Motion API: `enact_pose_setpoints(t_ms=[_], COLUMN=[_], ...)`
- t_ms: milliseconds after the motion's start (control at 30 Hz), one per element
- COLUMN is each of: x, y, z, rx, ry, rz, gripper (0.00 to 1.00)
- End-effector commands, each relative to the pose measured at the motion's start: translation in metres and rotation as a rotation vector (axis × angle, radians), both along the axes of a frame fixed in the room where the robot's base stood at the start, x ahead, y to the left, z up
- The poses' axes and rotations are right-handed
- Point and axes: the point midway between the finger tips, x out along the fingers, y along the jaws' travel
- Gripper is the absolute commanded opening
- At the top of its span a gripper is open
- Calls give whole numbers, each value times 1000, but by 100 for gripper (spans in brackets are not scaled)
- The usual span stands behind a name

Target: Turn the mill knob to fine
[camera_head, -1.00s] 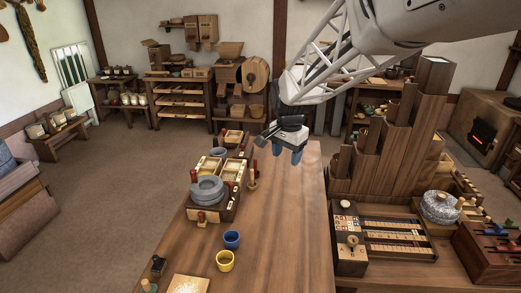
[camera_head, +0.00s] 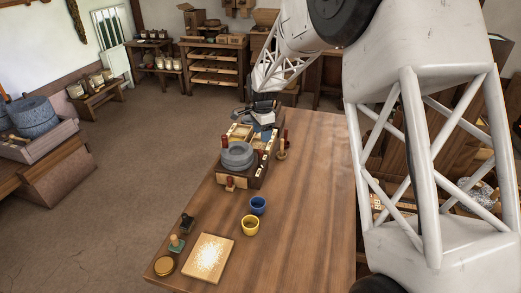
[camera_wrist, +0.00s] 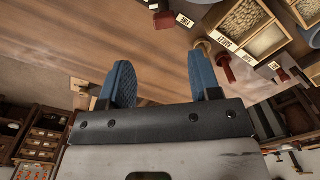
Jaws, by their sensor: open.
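The mill, a grey round stone (camera_head: 238,155) on a wooden box, stands on the table in the head view. I cannot tell for sure which is the mill knob. My gripper (camera_head: 263,130) is over the far end of the mill box. In the wrist view my gripper (camera_wrist: 160,62) has its blue fingers apart with nothing between them. A red knob (camera_wrist: 225,66) and a pale wooden knob (camera_wrist: 203,46) are just beyond the right finger.
Grain-filled compartments (camera_wrist: 240,22) with small labels line the box. The right part of the tabletop (camera_head: 315,190) is clear. My arm hides the right side.

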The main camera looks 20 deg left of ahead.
Motion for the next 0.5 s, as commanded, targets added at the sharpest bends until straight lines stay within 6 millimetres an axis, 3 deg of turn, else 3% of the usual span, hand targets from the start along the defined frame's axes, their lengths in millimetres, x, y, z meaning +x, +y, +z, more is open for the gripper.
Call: enact_pose_setpoints(t_ms=[500], x=[3], y=[8], z=[-7], rx=[-1], ry=[3], rz=[-12], gripper=[57])
